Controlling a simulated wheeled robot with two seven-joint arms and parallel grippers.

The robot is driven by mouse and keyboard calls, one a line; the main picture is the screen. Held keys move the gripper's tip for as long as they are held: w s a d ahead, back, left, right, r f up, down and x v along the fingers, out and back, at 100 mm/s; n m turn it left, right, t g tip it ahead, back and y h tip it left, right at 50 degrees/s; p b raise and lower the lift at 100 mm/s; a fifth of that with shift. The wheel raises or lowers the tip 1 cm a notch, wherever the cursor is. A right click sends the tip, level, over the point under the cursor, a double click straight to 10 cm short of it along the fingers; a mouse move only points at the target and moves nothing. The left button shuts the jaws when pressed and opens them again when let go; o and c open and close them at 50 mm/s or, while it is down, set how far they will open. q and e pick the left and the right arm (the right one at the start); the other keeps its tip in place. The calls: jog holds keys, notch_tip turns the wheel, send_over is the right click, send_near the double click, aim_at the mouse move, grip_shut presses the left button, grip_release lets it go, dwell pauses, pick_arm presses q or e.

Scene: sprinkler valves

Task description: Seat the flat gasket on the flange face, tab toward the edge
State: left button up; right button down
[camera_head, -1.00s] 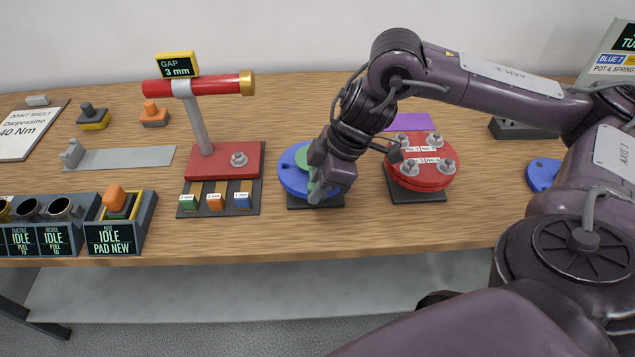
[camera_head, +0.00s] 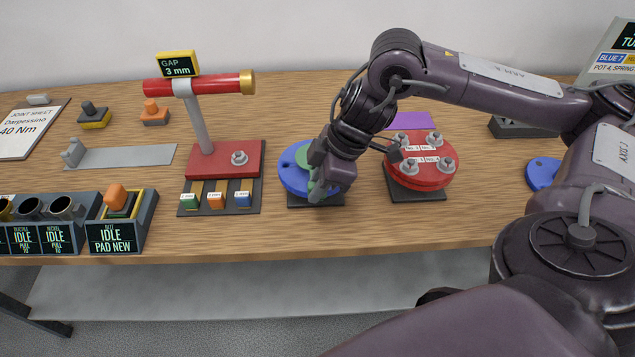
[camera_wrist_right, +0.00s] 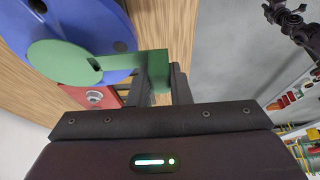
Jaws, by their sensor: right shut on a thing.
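The flat green gasket (camera_wrist_right: 65,62) is a round disc with a straight tab (camera_wrist_right: 152,68). My right gripper (camera_wrist_right: 158,85) is shut on the tab in the right wrist view. The disc lies over the blue flange (camera_wrist_right: 108,30); I cannot tell whether it touches the face. In the head view the blue flange (camera_head: 292,180) sits on a dark base (camera_head: 300,201). My right gripper (camera_head: 322,187) hangs over its right side and hides most of the gasket (camera_head: 302,157). My left gripper is not in view.
A red bolted flange (camera_head: 420,178) stands close to the right of my gripper. A red stand (camera_head: 225,160) with a gap display (camera_head: 177,66) is to the left. The dark tool holders (camera_head: 60,230) line the front left. The wooden table (camera_head: 390,228) is clear along the front middle.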

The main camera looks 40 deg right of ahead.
jog(key=shift+f+b, duration=0.75)
jog(key=shift+f, duration=0.35)
jog(key=c, duration=1.3)
grip_release()
jog(key=shift+o, duration=0.2)
jog(key=shift+r, duration=0.15)
jog(key=p+v, duration=0.7)
jog(key=v, duration=0.1)
